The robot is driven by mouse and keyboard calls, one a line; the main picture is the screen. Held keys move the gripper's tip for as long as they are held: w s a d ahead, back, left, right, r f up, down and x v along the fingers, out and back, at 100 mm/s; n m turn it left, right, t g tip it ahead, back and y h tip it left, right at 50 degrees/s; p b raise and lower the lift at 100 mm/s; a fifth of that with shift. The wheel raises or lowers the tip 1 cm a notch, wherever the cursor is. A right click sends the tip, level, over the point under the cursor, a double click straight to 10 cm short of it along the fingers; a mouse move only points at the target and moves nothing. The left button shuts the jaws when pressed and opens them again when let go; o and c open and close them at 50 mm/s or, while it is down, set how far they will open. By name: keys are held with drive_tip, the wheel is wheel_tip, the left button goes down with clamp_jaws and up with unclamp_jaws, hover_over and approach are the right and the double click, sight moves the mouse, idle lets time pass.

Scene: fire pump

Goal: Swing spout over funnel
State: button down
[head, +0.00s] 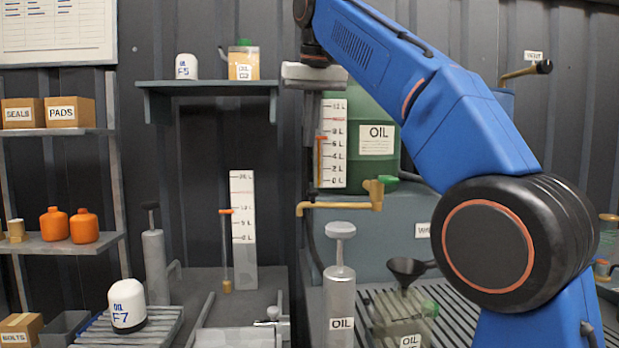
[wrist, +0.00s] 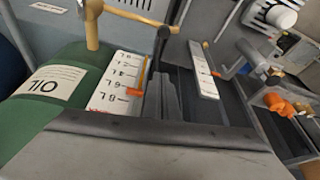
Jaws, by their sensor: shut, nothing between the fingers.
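The brass spout (head: 340,207) comes off the valve below the green oil drum (head: 362,165) and points left, its mouth turned down. A green knob sits on the valve. The spout also shows at the top of the wrist view (wrist: 130,16). The black funnel (head: 408,268) stands in a clear jug marked OIL (head: 402,325), below and right of the spout; the spout's mouth is not over it. The funnel is out of the wrist view. My gripper (head: 311,165) points down, shut and empty, in front of the drum's left side, above the spout. Its fingers show mid-frame in the wrist view (wrist: 163,95).
A shelf (head: 208,86) with containers is left of my gripper. A white level scale (head: 243,225) stands farther left. Another brass tap (head: 525,71) is at upper right.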

wheel_tip(320, 180, down, 10)
drive_tip(key=shift+s, duration=0.3)
idle(0.8)
idle(0.4)
